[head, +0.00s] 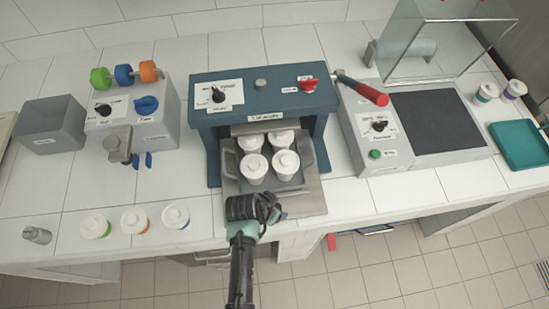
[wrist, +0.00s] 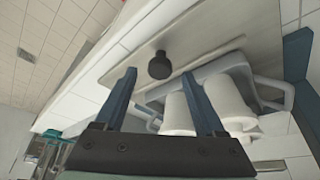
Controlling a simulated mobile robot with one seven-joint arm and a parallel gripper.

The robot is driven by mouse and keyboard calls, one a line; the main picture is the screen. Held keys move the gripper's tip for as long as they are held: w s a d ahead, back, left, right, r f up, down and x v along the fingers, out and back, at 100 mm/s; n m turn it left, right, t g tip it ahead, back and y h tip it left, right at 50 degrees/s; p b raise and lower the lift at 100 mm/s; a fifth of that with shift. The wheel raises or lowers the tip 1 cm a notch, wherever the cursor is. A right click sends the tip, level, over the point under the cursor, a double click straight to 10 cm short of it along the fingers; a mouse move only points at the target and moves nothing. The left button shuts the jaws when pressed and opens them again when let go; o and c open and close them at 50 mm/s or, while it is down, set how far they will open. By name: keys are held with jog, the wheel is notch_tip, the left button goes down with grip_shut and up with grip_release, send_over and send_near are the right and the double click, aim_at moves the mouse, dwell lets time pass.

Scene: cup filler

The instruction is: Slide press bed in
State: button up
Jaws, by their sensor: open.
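The blue press (head: 245,90) stands at the middle of the bench in the head view. Its grey press bed (head: 305,204) sticks out at the front and shows in the wrist view (wrist: 205,45). A grey tray (head: 229,165) with several white cups (head: 254,168) sits on the bed, partly under the press. My gripper (head: 254,205) is at the bed's front edge. In the wrist view, its open fingers (wrist: 160,76) point toward a black knob (wrist: 159,65) on the bed's front face. The knob appears between the fingertips; contact cannot be told. In the head view my gripper hides the knob.
A grey machine with a red-handled lever (head: 362,90) stands right of the press. A grey dispenser (head: 130,110) stands left. Several lidded cups (head: 134,220) line the front left bench edge. A teal tray (head: 520,144) lies far right.

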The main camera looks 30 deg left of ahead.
jog(key=shift+x, duration=1)
jog(key=shift+c, duration=0.2)
grip_shut()
dwell(0.6)
